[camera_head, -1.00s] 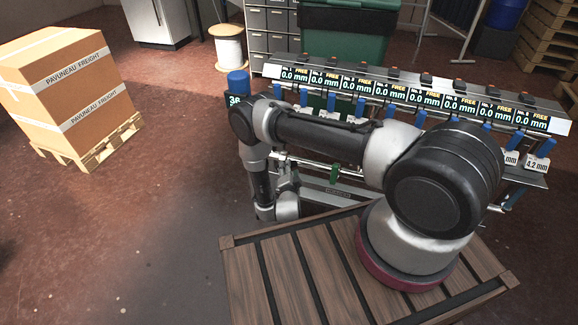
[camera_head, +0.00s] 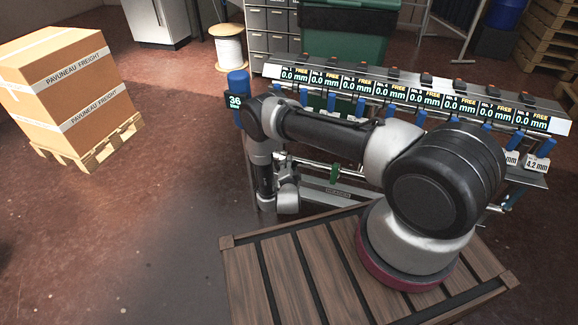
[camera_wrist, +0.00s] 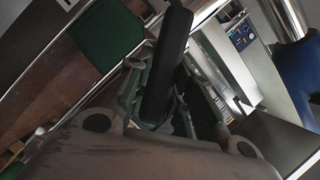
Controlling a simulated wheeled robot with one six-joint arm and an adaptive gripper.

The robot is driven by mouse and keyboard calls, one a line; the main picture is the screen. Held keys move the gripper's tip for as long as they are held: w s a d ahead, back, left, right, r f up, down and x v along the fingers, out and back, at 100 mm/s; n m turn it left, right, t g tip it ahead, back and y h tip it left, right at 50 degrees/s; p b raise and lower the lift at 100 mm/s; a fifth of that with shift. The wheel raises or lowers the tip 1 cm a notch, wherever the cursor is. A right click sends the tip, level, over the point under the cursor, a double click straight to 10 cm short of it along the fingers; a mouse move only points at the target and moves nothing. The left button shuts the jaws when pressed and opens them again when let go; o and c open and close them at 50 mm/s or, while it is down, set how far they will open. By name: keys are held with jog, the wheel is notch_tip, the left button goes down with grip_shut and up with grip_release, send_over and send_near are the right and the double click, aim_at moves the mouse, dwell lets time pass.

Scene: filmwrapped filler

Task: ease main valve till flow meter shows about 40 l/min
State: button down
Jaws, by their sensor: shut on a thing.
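The flow meter display (camera_head: 236,102) reads about 36 in the head view, below a blue cylinder (camera_head: 238,84). My gripper (camera_wrist: 165,92) shows in the wrist view, shut on a long black handle (camera_wrist: 172,45), which appears to be the main valve's lever. The handle stands between the two fingers and runs up and away from them.
A rack of several displays (camera_head: 415,98) reading 0.0 mm, with blue-handled parts under it, stands behind my arm. A slatted wooden platform (camera_head: 285,275) lies in front. A taped carton (camera_head: 70,85) on a pallet is at left, with open floor between.

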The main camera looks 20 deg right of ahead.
jog(key=shift+d+f+m, duration=0.1)
jog(key=shift+f+m, duration=0.1)
jog(key=shift+m, duration=0.1)
jog(key=c, duration=1.2)
grip_release()
jog(key=shift+c, duration=0.2)
jog(key=shift+s, duration=0.1)
jog(key=v, duration=1.2)
jog(key=shift+f, duration=0.1)
